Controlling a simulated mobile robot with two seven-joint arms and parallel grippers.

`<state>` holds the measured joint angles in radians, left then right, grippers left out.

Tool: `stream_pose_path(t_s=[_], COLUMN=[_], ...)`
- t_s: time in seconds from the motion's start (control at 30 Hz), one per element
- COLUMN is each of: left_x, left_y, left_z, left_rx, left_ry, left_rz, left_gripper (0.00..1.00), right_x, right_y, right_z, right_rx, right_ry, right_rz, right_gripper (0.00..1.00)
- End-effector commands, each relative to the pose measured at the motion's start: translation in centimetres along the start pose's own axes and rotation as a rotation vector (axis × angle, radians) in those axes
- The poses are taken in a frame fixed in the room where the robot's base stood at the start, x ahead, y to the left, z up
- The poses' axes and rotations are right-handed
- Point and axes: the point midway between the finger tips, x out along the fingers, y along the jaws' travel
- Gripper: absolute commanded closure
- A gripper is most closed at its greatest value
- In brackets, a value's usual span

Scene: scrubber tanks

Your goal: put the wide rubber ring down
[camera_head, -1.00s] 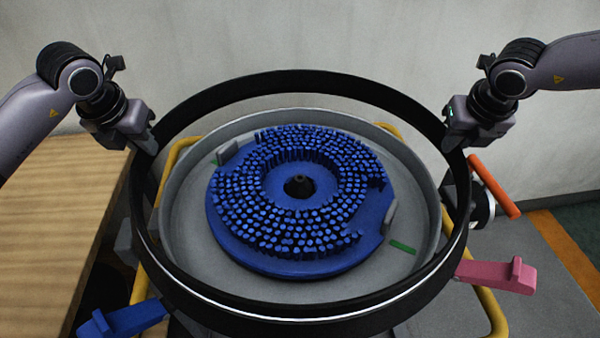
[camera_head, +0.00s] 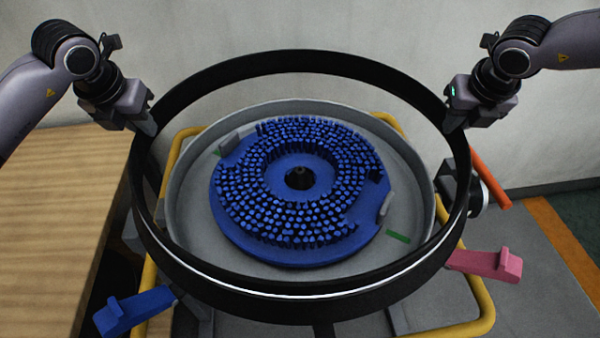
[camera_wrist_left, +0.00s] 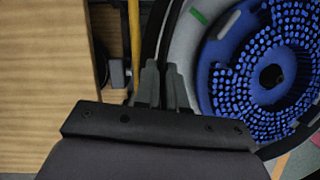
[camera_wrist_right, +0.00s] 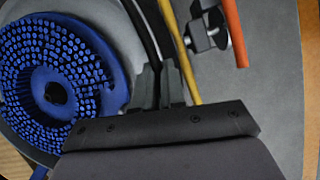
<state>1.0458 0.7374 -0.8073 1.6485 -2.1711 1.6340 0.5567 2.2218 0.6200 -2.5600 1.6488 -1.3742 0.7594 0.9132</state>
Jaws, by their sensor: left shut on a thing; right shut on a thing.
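The wide rubber ring (camera_head: 300,303) is a large black hoop in the head view, held roughly level above a round grey tank (camera_head: 290,108). My left gripper (camera_head: 150,128) is shut on the ring's left side. My right gripper (camera_head: 452,124) is shut on its right side. In the left wrist view the fingers (camera_wrist_left: 162,85) pinch the dark band, and in the right wrist view the fingers (camera_wrist_right: 157,80) do the same. A blue round brush (camera_head: 250,235) with many bristles lies inside the tank, seen through the ring.
A wooden table (camera_head: 60,230) stands at the left. A yellow tube frame (camera_head: 470,325) surrounds the tank. A blue pedal (camera_head: 135,308), a pink pedal (camera_head: 487,262) and an orange handle (camera_head: 490,180) stick out around it. A pale wall is behind.

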Motion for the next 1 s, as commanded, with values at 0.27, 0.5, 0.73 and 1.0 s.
stream_pose_path(t_s=[0.27, 0.5, 0.73, 1.0], left_x=[-0.2, -0.2, -0.4, -0.7], left_y=[0.0, 0.0, -0.1, -0.3], left_z=[0.1, -0.4, -2.1, -4.3], left_rx=[0.0, -0.001, 0.0, 0.001], left_ry=[-0.005, -0.004, -0.004, -0.004], left_rz=[-0.001, 0.0, 0.001, 0.0], left_gripper=[1.0, 1.0, 1.0, 1.0], right_x=[-0.1, -0.2, -0.4, -0.7], right_y=[0.1, 0.0, -0.1, -0.3], right_z=[0.2, -0.4, -2.0, -4.3], right_rx=[0.0, 0.0, -0.001, 0.0], right_ry=[-0.004, -0.002, -0.003, -0.002], right_rz=[0.001, 0.002, 0.003, 0.002], right_gripper=[1.0, 1.0, 1.0, 1.0])
